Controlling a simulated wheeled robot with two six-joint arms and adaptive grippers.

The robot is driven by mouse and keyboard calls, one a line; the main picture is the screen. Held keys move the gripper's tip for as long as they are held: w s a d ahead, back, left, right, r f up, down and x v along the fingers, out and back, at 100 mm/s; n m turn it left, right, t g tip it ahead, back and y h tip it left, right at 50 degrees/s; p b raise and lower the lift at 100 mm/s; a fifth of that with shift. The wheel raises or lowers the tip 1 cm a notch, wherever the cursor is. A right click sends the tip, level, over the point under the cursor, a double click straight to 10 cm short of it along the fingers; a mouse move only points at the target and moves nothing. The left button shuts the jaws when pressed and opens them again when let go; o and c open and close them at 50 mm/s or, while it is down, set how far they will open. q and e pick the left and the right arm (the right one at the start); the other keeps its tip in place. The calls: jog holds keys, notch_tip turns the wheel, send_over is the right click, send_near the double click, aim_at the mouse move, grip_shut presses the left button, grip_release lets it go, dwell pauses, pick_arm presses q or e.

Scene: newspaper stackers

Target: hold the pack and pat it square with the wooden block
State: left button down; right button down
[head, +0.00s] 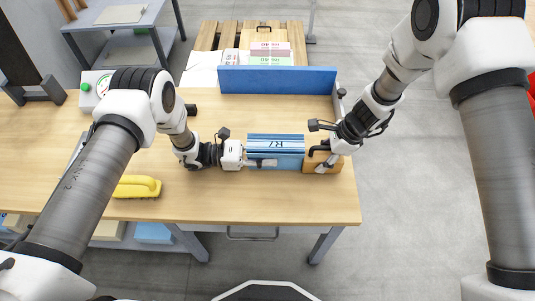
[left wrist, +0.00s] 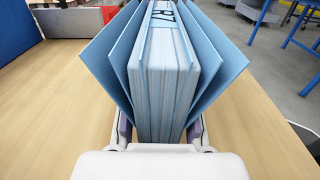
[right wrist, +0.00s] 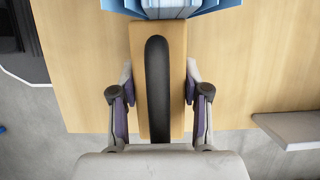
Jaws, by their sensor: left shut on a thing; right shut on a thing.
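The pack (head: 276,146) is a stack of blue sheets lying along the table, with dark lettering on its top; in the left wrist view its sheets (left wrist: 165,90) stand upright with the outer ones fanned outward. My left gripper (head: 240,154) is shut on the pack's left end. The wooden block (head: 328,168) has a black handle and sits at the pack's right end. My right gripper (right wrist: 158,95) is shut on the block, with its fingers on both sides. In the right wrist view the block's far end is right at the pack's edge (right wrist: 170,8); I cannot tell whether they touch.
A blue upright board (head: 278,80) stands behind the pack on the wooden table (head: 230,205). A yellow object (head: 138,186) lies at the left, and a box with a green button (head: 92,88) stands behind it. Pink and green stacks (head: 270,52) sit on a pallet beyond.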

jog(key=shift+d, duration=1.7)
jog(key=shift+r, duration=3.5)
pick_arm(q)
jog(key=c, duration=0.8)
grip_release()
jog(key=shift+o, duration=0.2)
